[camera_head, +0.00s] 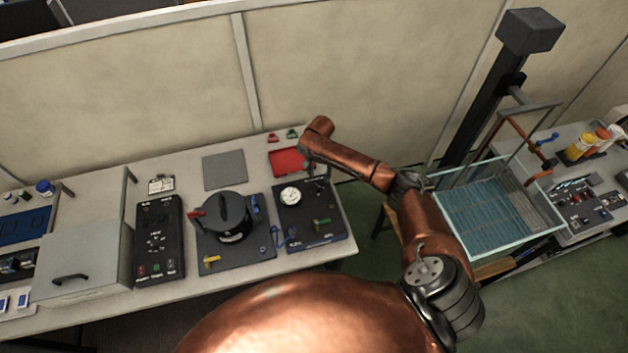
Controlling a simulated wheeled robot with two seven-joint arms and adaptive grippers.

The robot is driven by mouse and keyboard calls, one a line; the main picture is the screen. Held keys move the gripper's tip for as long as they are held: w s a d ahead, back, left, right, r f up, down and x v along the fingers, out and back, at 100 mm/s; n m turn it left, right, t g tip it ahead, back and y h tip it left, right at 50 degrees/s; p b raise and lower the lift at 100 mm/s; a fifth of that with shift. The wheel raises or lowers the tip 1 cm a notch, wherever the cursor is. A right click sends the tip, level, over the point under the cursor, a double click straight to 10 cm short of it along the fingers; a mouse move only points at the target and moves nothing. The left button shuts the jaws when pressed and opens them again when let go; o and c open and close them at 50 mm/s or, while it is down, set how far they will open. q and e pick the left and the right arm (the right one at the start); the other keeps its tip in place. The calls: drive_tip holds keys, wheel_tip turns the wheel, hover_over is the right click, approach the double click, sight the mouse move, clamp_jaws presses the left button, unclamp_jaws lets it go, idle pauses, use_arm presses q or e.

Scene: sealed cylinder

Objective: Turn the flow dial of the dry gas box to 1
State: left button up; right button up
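The box I take for the dry gas box (318,238) is a black flat unit at the right end of the bench. It carries a round white gauge (290,196), a green-yellow lever (321,223) and a blue part at its left edge. My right arm reaches in from the lower right, bends over the bench, and its dark gripper (316,181) points down at the box's back right part, right of the gauge. The fingers are small and dark, so their opening and any contact are unclear. The flow dial cannot be made out; the gripper may hide it. My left gripper is not in view.
Left of the box stands a black base with a dark lidded cylinder (226,214). Further left are a black control panel (159,240) and a grey lidded box (85,265). A red tray (287,160) lies behind. A glass tank (497,212) stands right.

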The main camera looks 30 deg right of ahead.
sight(318, 187)
drive_tip(key=f, duration=0.6)
drive_tip(key=shift+w+a, duration=0.1)
drive_tip(key=shift+a, duration=0.3)
drive_tip(key=shift+f, duration=0.25)
drive_tip(key=shift+c, duration=1)
drive_tip(key=shift+d, duration=0.1)
drive_tip(key=c, duration=0.5)
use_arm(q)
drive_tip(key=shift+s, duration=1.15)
use_arm(e)
clamp_jaws()
